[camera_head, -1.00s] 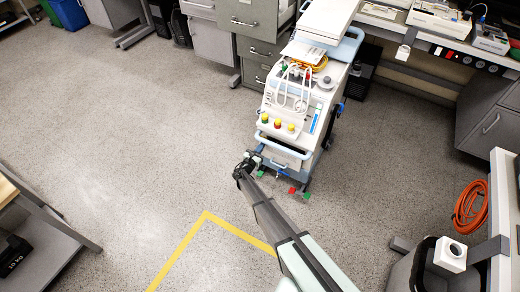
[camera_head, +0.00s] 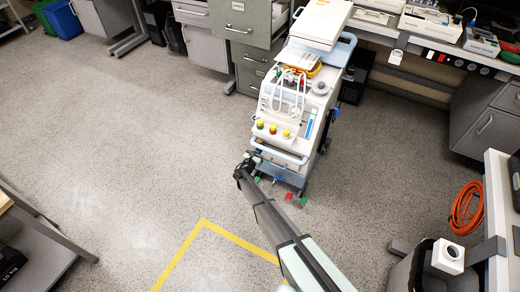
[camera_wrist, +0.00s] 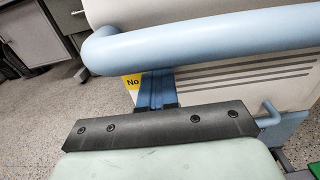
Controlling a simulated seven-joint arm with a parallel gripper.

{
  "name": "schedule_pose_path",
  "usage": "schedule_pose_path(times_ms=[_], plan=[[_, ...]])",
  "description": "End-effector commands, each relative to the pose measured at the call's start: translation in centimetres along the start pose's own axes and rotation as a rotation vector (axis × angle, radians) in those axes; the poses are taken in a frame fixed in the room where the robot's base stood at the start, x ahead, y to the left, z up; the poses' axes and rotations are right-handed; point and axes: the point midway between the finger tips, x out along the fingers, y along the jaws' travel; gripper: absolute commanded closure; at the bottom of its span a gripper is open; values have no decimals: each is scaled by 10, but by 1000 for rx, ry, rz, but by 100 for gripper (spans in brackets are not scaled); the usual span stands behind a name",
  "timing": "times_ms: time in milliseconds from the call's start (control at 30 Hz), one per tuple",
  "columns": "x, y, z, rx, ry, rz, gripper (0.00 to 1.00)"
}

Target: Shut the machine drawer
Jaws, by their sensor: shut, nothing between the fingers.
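The machine (camera_head: 317,128) is a white wheeled cart with light-blue trim, standing in front of the grey cabinets. A light-blue bar handle (camera_head: 281,158) runs across its lower front, with a front panel below it; I cannot tell how far out the drawer stands. My gripper (camera_head: 251,160) is at the lower left front corner of the machine, close to the bar's left end. It is shut and empty. In the wrist view, a thick light-blue bar (camera_wrist: 215,38) crosses just beyond my gripper, in front of a slotted white panel (camera_wrist: 245,85). Contact cannot be made out.
Grey cabinets (camera_head: 245,22) stand behind the machine, and a bench with devices (camera_head: 430,20) is at the back right. The floor to the left is clear, with a yellow line (camera_head: 180,255). An orange hose coil (camera_head: 466,208) hangs at the right.

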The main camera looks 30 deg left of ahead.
Motion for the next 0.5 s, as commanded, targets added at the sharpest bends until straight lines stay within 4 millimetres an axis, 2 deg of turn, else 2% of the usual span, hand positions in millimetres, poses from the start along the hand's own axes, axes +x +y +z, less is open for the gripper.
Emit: schedule_pose_path(times_ms=[500], plan=[[-99,-1,1,0,1,4,100]])
